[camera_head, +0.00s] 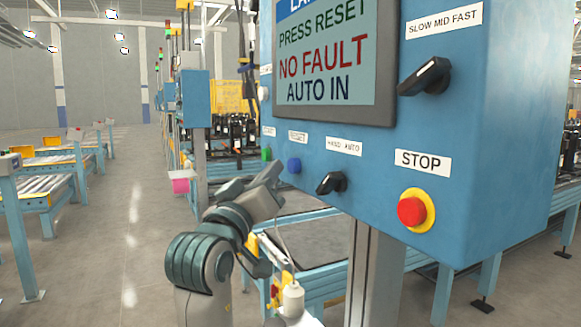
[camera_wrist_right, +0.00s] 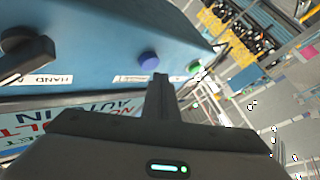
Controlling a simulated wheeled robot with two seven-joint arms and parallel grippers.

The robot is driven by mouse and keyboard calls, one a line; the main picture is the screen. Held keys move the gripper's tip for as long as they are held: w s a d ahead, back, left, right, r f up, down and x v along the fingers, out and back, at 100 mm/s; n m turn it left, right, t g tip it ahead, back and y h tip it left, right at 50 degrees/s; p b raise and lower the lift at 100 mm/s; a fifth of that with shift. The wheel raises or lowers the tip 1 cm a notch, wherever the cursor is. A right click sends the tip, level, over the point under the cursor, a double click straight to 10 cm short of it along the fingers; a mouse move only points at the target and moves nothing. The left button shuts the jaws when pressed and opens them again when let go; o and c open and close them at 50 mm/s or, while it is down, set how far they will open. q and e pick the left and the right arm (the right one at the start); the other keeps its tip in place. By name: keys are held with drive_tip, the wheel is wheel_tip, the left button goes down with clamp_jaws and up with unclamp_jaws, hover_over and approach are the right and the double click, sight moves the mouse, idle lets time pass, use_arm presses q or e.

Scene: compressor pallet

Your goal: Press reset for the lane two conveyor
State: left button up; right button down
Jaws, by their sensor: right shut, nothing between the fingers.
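The blue control box (camera_head: 480,120) carries a screen (camera_head: 325,55) reading "PRESS RESET", "NO FAULT" and "AUTO IN"; its top line is cut off. A blue button (camera_head: 294,165) sits under a small label that looks like "RESET". It also shows in the right wrist view (camera_wrist_right: 148,60). A green button (camera_head: 266,153) is left of it, and also in the wrist view (camera_wrist_right: 194,67). My right gripper (camera_head: 274,174) is shut and empty, its tips just left of and below the blue button; in the wrist view the fingertips (camera_wrist_right: 160,79) appear close to it. Contact cannot be told. My left gripper is out of view.
A black HAND/AUTO knob (camera_head: 331,183) is right of the blue button. A red STOP button (camera_head: 412,211) on a yellow ring and a black speed knob (camera_head: 425,77) are further right. A grey post (camera_head: 374,270) supports the box. Conveyors (camera_head: 45,185) stand at left, with open floor between.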

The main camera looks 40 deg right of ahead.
drive_tip(key=shift+d, duration=0.2)
drive_tip(key=shift+s+d, duration=0.1)
drive_tip(key=shift+d, duration=0.15)
idle(0.4)
drive_tip(key=shift+d+p, duration=0.1)
drive_tip(key=shift+p, duration=0.2)
drive_tip(key=shift+s+d, duration=0.15)
drive_tip(key=shift+d, duration=0.25)
idle(0.6)
drive_tip(key=shift+a, duration=0.15)
drive_tip(key=shift+w+a, duration=0.25)
drive_tip(key=shift+a, duration=0.5)
